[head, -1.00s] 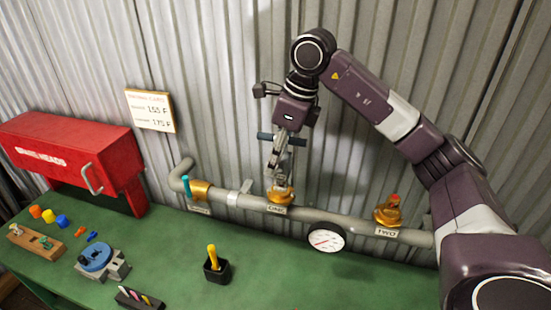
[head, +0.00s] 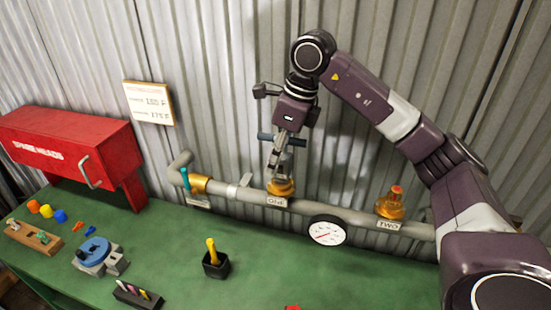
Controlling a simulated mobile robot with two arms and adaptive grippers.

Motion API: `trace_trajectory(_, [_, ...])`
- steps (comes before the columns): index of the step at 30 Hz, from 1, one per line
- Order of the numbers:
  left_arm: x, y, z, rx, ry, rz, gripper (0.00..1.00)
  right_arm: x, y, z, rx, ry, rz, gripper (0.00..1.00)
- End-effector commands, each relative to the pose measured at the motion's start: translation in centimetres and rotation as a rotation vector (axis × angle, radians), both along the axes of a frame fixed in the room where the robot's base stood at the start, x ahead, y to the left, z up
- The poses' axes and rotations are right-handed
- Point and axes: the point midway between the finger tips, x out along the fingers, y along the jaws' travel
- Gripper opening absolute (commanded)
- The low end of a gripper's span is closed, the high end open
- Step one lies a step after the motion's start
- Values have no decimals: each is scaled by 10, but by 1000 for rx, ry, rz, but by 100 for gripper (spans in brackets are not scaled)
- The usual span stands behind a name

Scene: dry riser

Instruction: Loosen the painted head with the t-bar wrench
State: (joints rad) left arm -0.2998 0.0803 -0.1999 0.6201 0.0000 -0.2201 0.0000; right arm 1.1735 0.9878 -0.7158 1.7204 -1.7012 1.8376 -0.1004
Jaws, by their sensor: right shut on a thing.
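My right gripper (head: 277,158) points down above the brass head (head: 281,187) at the label ONE on the grey pipe. It is shut on the t-bar wrench, whose dark crossbar (head: 266,138) sticks out to both sides. The wrench's lower end is at the top of this head, partly hidden by the fingers; I cannot tell how fully it is seated. Another brass head (head: 391,206) with a red top stands upright at the label TWO. Which head is the painted one is unclear. My left gripper is not in view.
A round gauge (head: 327,231) hangs on the pipe (head: 355,217). A teal-handled valve (head: 186,179) is at the pipe's left. A red cabinet (head: 70,150), a blue-topped fixture (head: 93,252) and a black cup (head: 215,265) stand on the green bench (head: 180,240). The bench's middle is mostly clear.

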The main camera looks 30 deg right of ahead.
Motion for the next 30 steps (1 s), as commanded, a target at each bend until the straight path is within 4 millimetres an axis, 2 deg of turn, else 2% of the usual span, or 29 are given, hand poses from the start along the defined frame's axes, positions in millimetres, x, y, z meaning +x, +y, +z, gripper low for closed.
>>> trace_trajectory(26, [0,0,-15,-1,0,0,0,0,0,-20,1,-2,0,0])
trace_trajectory(30, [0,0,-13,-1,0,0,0,0,0,-19,1,-1,66,0])
